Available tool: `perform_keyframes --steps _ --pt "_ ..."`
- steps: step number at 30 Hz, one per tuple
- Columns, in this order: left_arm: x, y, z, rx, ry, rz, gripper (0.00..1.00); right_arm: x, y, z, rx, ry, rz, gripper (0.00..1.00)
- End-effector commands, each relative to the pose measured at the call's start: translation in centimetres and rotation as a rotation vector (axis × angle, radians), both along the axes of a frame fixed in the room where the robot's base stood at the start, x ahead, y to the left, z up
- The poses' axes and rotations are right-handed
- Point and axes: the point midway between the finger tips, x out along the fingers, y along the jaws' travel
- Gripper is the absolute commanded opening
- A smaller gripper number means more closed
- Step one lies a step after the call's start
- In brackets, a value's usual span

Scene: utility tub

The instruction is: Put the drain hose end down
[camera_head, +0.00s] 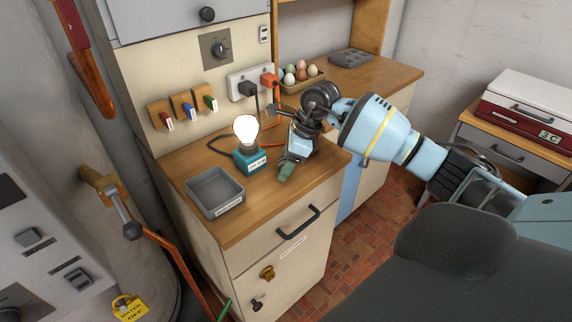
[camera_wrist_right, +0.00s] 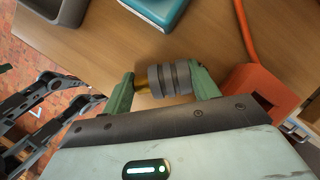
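My right gripper (camera_head: 287,172) reaches in from the right, low over the wooden counter, pointing down. In the right wrist view its two green fingers (camera_wrist_right: 163,84) stand on either side of a short grey ribbed piece with a brass-coloured end (camera_wrist_right: 168,80). This looks like the drain hose end, and the fingers appear closed on it. In the head view the held piece is hidden or too small to make out. My left gripper does not show clearly in either view.
On the counter (camera_head: 255,210) are a grey tray (camera_head: 215,186) and a lit bulb on a teal base (camera_head: 249,160). An orange plug (camera_head: 270,80) has a cord trailing behind the gripper; an orange block (camera_wrist_right: 262,92) is close to the right finger. Eggs (camera_head: 301,72) sit at the back.

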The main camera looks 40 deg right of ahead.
Motion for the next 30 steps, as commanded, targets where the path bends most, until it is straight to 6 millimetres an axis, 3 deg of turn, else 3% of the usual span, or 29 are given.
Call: perform_keyframes --steps 4,14,22,30 --pt "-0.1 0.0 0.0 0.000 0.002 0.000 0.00 0.0 0.0 0.1 0.000 -0.001 0.000 0.32" --pt "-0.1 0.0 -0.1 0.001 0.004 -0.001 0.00 0.1 0.0 0.6 0.000 -0.003 -0.001 0.32" --pt "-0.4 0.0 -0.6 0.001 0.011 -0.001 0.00 0.1 0.0 3.9 -0.001 -0.005 0.000 0.32" --pt "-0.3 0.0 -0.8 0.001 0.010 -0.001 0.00 -4.0 2.4 3.9 -0.002 -0.001 0.005 0.32"
